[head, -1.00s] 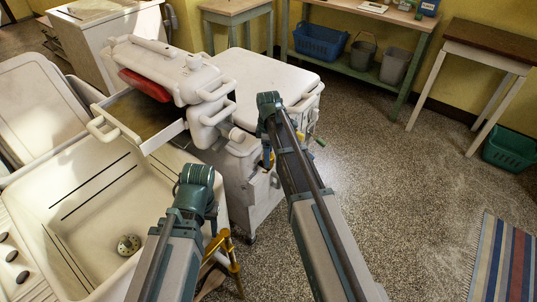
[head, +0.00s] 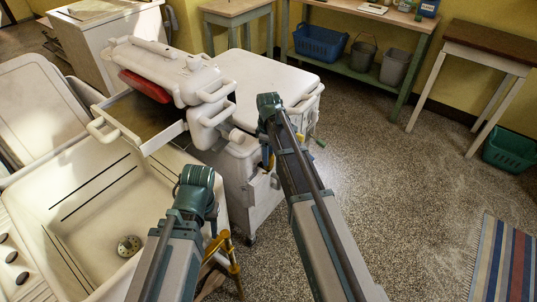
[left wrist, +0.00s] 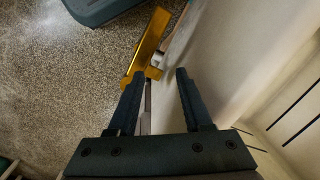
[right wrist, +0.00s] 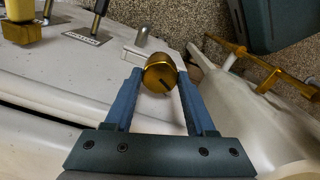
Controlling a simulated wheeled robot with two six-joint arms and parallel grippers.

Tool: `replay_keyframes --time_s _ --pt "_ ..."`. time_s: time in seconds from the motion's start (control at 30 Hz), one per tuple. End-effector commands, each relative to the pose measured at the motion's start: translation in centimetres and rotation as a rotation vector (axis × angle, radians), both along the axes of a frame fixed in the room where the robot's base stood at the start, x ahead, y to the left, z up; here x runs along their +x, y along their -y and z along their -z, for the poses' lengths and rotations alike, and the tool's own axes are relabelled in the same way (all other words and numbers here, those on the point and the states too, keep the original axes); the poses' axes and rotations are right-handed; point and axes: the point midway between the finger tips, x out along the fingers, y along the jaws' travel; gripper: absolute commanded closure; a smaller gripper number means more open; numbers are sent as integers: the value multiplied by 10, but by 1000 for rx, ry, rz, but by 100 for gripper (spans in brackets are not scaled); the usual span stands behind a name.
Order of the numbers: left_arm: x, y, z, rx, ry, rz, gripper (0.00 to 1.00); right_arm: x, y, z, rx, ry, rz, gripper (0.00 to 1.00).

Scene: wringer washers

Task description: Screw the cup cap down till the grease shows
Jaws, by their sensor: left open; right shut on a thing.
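The brass cup cap (right wrist: 159,73) is between the fingertips of my right gripper (right wrist: 157,80), which is shut on it. A dark slot-like mark shows on its round face. The cap sits beside a pale fitting at the edge of the white washer top; I cannot make out any grease. In the head view my right gripper (head: 267,157) is beside the washer (head: 240,165), mostly hidden under its wrist. My left gripper (left wrist: 154,75) is open and empty in the left wrist view, above the floor next to a white wall. A brass bracket (left wrist: 147,45) is just beyond its fingertips.
A brass-yellow frame (head: 232,265) is below my left arm. A label plate and yellow part (right wrist: 20,28) are near the right gripper.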

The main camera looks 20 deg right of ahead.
Motion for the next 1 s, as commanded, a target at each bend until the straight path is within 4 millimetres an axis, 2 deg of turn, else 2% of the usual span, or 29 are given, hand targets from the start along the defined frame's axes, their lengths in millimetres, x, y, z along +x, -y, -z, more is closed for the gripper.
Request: replay_keyframes --time_s 1.0 --pt "0 0 0 0 0 0 50 0 0 0 0 0 962 100"
